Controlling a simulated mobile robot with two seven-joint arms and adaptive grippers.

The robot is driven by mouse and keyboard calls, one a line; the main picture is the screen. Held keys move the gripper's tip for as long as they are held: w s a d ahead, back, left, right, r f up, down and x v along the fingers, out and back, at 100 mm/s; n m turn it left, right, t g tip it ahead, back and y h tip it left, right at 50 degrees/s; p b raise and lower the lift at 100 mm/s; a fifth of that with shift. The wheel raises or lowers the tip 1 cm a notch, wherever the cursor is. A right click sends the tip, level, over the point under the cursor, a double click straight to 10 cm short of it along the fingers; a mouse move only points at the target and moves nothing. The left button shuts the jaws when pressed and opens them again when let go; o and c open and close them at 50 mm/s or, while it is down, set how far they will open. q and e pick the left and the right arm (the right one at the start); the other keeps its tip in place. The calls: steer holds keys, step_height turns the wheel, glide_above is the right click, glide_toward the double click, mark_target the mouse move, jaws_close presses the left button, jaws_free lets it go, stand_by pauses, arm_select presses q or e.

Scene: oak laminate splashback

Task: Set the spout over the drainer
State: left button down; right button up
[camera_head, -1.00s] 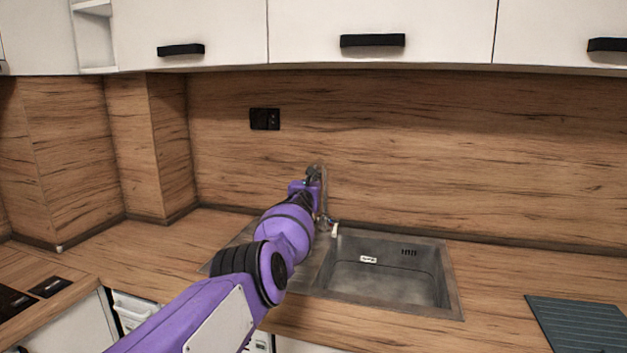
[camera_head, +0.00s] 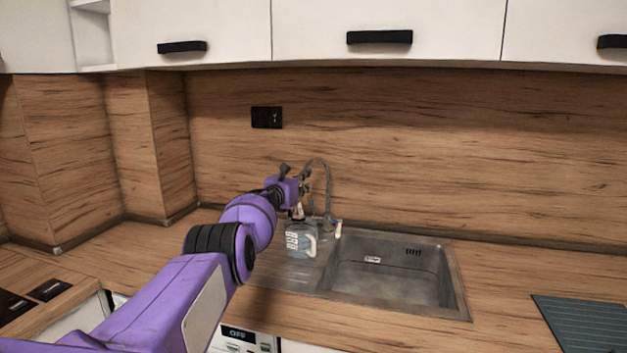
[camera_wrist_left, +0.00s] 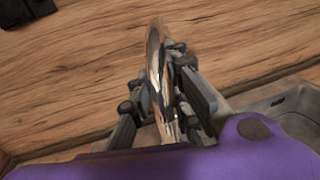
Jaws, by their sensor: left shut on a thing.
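The spout (camera_head: 327,178) is a chrome arched tube behind the sink. Its arch runs left from the tap base toward my left gripper (camera_head: 304,184). In the left wrist view my left gripper (camera_wrist_left: 163,115) is shut on the shiny spout (camera_wrist_left: 157,65), which passes between its fingers. The drainer (camera_head: 275,272) is the flat metal area left of the basin. The gripper and the spout's held end are above its back right part. My arm covers part of the drainer. My right gripper is not in view.
A clear jug (camera_head: 299,240) with a white handle stands on the drainer, below my gripper. The basin (camera_head: 385,285) looks empty. A dark ribbed mat (camera_head: 585,325) lies on the counter at right. A black socket (camera_head: 267,117) is on the splashback.

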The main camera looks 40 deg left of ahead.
arm_select(q)
steer(key=shift+s+a+r, duration=0.1)
steer(key=shift+a+r, duration=0.15)
steer(key=shift+r, duration=0.2)
steer(key=c, duration=1.8)
jaws_free()
steer(key=shift+o, duration=0.8)
steer(key=shift+a+f, duration=0.1)
steer(key=shift+f, duration=0.15)
step_height(320, 180, up, 10)
